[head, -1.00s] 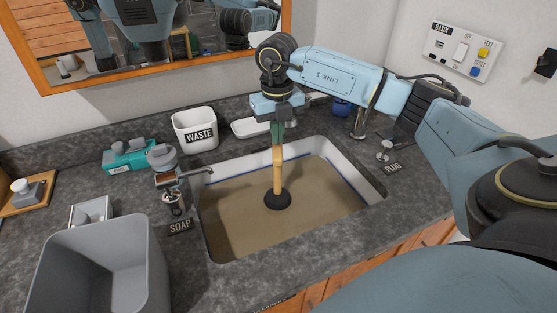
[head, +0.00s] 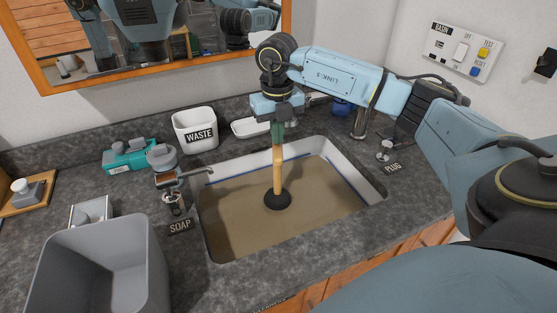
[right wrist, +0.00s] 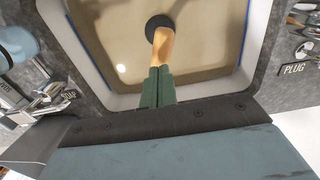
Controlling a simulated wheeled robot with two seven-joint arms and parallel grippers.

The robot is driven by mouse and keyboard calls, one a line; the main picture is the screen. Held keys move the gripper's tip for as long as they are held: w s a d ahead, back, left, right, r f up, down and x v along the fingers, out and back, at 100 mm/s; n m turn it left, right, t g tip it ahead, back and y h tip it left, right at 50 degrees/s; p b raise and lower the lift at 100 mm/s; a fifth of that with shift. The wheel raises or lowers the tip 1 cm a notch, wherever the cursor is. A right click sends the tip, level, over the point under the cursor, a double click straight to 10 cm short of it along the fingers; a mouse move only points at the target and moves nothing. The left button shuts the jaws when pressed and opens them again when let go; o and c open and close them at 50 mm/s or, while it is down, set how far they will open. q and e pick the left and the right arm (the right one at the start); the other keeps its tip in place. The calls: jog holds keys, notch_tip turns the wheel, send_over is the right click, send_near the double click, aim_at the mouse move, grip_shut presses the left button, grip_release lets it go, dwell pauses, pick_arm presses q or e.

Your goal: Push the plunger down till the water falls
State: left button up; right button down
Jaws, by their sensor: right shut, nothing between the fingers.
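The plunger (head: 278,171) stands nearly upright in the sink (head: 360,185), with a wooden handle and a dark cup. The cup sits in murky brown water (head: 235,220) that covers the sink floor. My right gripper (head: 277,143) is above it, pointing down, with its green fingers closed together at the top of the handle. In the right wrist view the handle (right wrist: 163,45) runs on from the fingertips (right wrist: 160,69) to the dark cup; the fingers are not around it. A blue line shows on the sink wall just above the water. My left gripper is out of view.
A white waste bin (head: 195,130) and a soap dish (head: 250,128) are behind. A plug knob (head: 385,150) is at right, a grey bin (head: 100,270) at front left.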

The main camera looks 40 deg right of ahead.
aim_at(278, 148)
jog(key=shift+f, duration=0.1)
jog(key=shift+f+b, duration=1.4)
jog(key=shift+f, duration=1.1)
jog(key=shift+r, duration=0.15)
jog(key=shift+r+p, duration=2.1)
jog(key=shift+r, duration=0.45)
jog(key=shift+f, duration=0.2)
